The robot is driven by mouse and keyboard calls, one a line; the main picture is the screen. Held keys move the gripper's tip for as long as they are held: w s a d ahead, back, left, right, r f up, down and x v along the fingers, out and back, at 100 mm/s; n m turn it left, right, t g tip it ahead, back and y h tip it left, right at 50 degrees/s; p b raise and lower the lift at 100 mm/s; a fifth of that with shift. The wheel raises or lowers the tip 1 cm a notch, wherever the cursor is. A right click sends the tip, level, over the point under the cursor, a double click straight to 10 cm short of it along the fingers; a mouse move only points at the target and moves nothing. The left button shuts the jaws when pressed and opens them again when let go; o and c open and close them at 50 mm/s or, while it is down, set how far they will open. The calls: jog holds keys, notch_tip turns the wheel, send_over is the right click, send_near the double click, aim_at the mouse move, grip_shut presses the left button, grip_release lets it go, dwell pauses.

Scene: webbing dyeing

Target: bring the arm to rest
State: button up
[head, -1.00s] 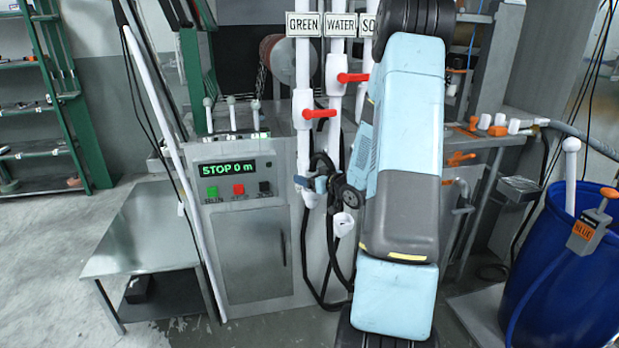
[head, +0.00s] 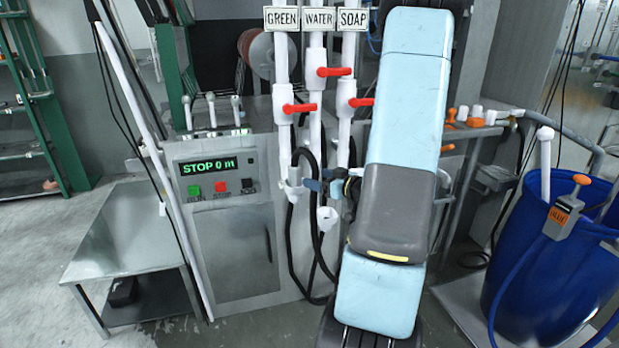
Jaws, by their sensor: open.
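My arm stands folded in front of me, right of the middle of the head view, its light blue and grey links running from top to bottom. My gripper (head: 325,186) shows only in part at the left edge of the grey link, small and dark with bluish fingertips. It is open, and I see nothing held in it. It appears in front of the white pipes and black hoses; whether it touches them I cannot tell. The rest of the wrist is hidden behind the arm.
White pipes with red valve handles (head: 335,72) stand under GREEN, WATER and SOAP signs (head: 317,19). A control panel (head: 218,175) reads STOP 0 m. A low metal table (head: 125,240) is at left, a blue barrel (head: 540,265) at right. Floor is clear at far left.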

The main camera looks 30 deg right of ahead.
jog(key=shift+s+d+r, duration=0.1)
jog(key=shift+s+d, duration=0.05)
jog(key=shift+s, duration=0.4)
